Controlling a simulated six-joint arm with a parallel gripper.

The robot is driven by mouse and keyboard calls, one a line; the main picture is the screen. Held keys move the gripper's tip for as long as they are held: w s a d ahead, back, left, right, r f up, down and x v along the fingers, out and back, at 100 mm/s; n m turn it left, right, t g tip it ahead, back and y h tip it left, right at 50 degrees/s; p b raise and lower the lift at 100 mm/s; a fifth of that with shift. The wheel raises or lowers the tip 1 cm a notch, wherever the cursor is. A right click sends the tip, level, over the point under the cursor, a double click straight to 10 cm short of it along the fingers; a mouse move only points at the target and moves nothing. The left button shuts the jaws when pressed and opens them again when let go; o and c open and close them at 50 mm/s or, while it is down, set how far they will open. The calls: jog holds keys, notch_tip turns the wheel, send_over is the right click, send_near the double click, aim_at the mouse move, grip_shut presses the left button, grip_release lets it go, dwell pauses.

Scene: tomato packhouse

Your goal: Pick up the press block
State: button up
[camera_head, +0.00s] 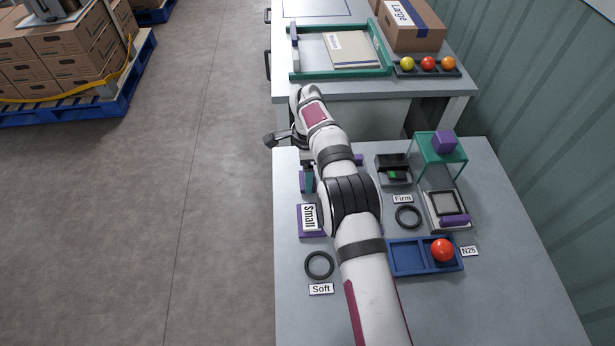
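A purple block (445,142), the thing that looks most like a press block, sits on top of a small green stand (434,158) at the right back of the near table. My arm reaches up the middle of the table and bends down at its far end. My gripper (307,164) is near the table's left back edge, well left of the block and apart from it. Its fingers are mostly hidden by my arm and too small to tell open from shut. Purple and teal parts show just below it; I cannot tell what they belong to.
A blue tray (408,258) holds a red tomato (442,249). Black rings (319,265) lie by the Soft and Firm labels. A purple roller (455,221) lies on a small device (434,205). A dark box (393,163) stands left of the stand. A second table stands behind.

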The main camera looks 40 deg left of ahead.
jog(key=c, duration=0.9)
jog(key=shift+r, duration=0.1)
jog(key=shift+c, duration=0.2)
jog(key=r, duration=0.4)
jog(key=shift+w+d+r, duration=0.2)
jog(key=shift+d, duration=0.1)
jog(key=w+d+r, duration=0.3)
jog(key=d+r, duration=0.3)
jog(key=d, duration=0.4)
jog(key=shift+w+d+r, duration=0.2)
jog(key=shift+w, duration=0.1)
